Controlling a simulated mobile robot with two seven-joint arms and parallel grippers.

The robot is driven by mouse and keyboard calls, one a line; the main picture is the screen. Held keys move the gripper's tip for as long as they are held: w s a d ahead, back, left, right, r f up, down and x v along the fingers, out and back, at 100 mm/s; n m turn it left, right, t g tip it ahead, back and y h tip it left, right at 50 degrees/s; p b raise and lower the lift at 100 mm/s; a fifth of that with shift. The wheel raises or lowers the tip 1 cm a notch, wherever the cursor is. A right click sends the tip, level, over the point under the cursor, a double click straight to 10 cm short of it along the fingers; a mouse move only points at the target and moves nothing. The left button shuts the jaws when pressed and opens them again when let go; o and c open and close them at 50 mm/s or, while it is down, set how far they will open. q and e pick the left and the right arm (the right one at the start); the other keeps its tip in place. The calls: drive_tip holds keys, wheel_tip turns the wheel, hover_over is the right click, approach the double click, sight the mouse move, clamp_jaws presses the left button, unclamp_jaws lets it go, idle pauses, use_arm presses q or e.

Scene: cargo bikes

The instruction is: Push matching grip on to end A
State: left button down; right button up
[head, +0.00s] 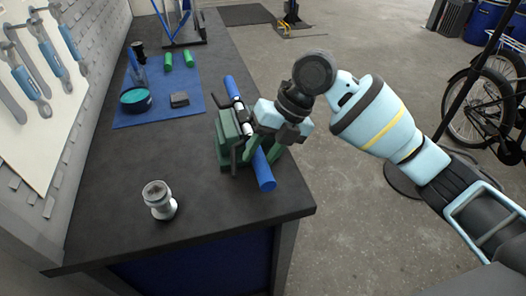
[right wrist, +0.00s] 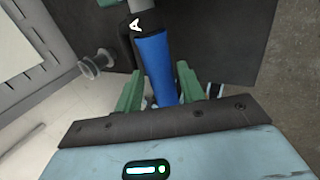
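A bar lies in a green clamp (head: 228,140) on the bench. A blue grip (head: 262,172) covers the bar's near end; it also shows in the right wrist view (right wrist: 155,65). There the white letter A (right wrist: 135,24) is beside the blue grip's upper end, next to a black lever (right wrist: 125,42). Another blue length (head: 232,88) is at the bar's far end. Two green grips (head: 168,61) lie on the blue mat. My left gripper is not in view.
The blue mat (head: 160,108) also carries a teal-topped round tin (head: 135,98) and a dark block (head: 179,99). A silver stand (head: 159,199) is at the near left. The bench between them is clear. Tools hang on the left wall; a bicycle (head: 490,105) stands right.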

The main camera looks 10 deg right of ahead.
drive_tip(key=shift+o, duration=1.1)
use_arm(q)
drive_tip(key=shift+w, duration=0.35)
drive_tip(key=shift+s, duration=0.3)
use_arm(e)
drive_tip(key=v, duration=0.7)
drive_tip(key=shift+d+r, duration=0.2)
drive_tip(key=shift+r, duration=0.15)
